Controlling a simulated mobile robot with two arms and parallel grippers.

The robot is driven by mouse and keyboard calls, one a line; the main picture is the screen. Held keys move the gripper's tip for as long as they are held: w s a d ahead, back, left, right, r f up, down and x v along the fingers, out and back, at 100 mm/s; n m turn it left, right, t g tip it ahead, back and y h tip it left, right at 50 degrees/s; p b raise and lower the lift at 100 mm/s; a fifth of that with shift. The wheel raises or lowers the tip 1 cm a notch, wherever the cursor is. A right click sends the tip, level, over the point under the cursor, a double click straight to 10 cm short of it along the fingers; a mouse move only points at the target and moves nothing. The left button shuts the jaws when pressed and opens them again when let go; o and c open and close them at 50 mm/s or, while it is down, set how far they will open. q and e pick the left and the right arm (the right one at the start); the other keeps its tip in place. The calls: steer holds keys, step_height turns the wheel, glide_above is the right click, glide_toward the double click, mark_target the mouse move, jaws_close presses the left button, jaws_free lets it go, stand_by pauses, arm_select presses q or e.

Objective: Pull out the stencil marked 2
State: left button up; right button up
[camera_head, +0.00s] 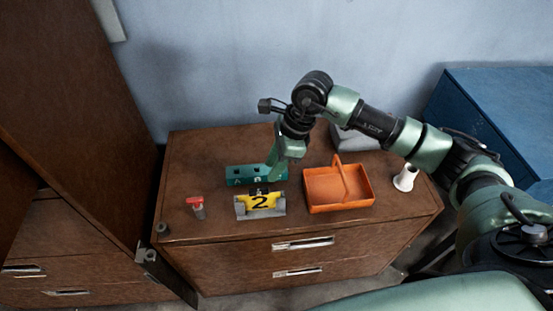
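The stencil marked 2 (252,204) is a yellow plate with a black 2, standing upright in a grey holder (279,210) near the front of the brown cabinet top. My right gripper (271,163) points down just behind and above the stencil, in front of a teal slotted block (236,177). Its fingertips are small and overlap the teal block, so I cannot tell whether they are open or touch anything. My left gripper is out of view.
An orange basket with a handle (325,203) stands just right of the stencil. A red-topped bottle (197,209) stands to the left, and a white cone-shaped item (405,178) to the right. The brown cabinet's (240,241) front left top is mostly clear.

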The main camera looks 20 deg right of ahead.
mark_target(260, 189)
steer(key=a+f, duration=0.1)
steer(key=f+b, duration=0.1)
steer(key=f, duration=0.1)
steer(key=shift+s+a, duration=0.1)
steer(key=shift+a, duration=0.3)
steer(key=b+x, duration=0.3)
steer(key=x, duration=0.1)
steer(key=shift+d, duration=0.2)
steer(key=shift+a+f+b, duration=0.3)
steer(key=shift+f+b, duration=0.35)
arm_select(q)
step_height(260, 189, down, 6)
arm_select(e)
steer(key=shift+w+a+f, duration=0.15)
steer(key=shift+w+f, duration=0.1)
steer(key=shift+f, duration=0.05)
arm_select(q)
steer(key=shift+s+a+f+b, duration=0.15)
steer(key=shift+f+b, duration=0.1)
steer(key=shift+b, duration=0.25)
arm_select(e)
steer(key=shift+c, duration=0.3)
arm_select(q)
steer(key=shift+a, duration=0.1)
arm_select(e)
jaws_close()
